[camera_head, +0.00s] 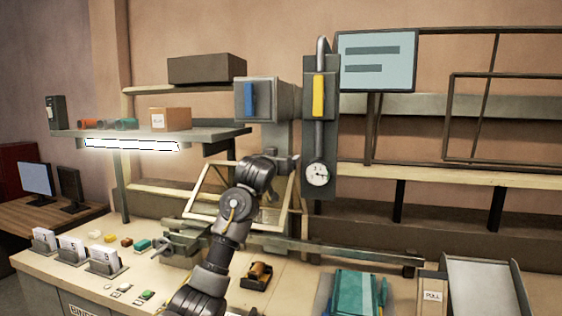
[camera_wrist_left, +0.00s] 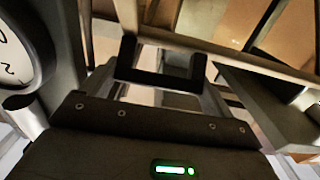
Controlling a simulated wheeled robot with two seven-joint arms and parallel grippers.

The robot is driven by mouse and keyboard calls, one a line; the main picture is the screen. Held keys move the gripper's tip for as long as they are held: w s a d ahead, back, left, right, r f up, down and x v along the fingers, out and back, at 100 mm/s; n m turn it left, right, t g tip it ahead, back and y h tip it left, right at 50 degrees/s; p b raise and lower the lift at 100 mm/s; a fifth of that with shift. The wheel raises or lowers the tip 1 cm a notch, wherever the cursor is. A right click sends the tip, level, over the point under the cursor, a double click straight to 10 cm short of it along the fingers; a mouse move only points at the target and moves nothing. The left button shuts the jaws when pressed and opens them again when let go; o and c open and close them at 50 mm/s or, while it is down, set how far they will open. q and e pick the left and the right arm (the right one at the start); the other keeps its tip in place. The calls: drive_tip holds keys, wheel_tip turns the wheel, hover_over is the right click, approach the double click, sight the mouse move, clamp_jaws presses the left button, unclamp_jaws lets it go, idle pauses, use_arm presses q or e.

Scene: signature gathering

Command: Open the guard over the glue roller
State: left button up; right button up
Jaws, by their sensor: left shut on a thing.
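A pale-framed, see-through panel (camera_head: 290,195), which looks like the guard, stands raised and tilted behind my left arm. My left gripper (camera_head: 288,162) is at its upper right edge, partly hidden by my wrist. In the left wrist view, a dark bar (camera_wrist_left: 160,78) lies across between the fingers of my left gripper, close to a pale frame edge (camera_wrist_left: 185,40). The gripper is shut on what looks like the guard's handle. A brown roller (camera_head: 260,270) sits in a dark holder on the bench, in front of the panel; I cannot tell whether it is the glue roller.
A grey post with a yellow handle (camera_head: 318,97) and a round gauge (camera_head: 317,175) stands just right of my gripper. A lit shelf (camera_head: 215,135) is at left. Numbered card stacks (camera_head: 72,248) and a teal block (camera_head: 352,295) lie on the bench.

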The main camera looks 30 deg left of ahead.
use_arm(q)
drive_tip(key=o, duration=1)
drive_tip(key=shift+o, duration=0.9)
drive_tip(key=shift+w+f, duration=0.15)
drive_tip(key=shift+w, duration=0.05)
drive_tip(key=s+d+b, duration=0.2)
drive_tip(key=s+b, duration=0.3)
drive_tip(key=s, duration=0.5)
drive_tip(key=shift+s, duration=0.35)
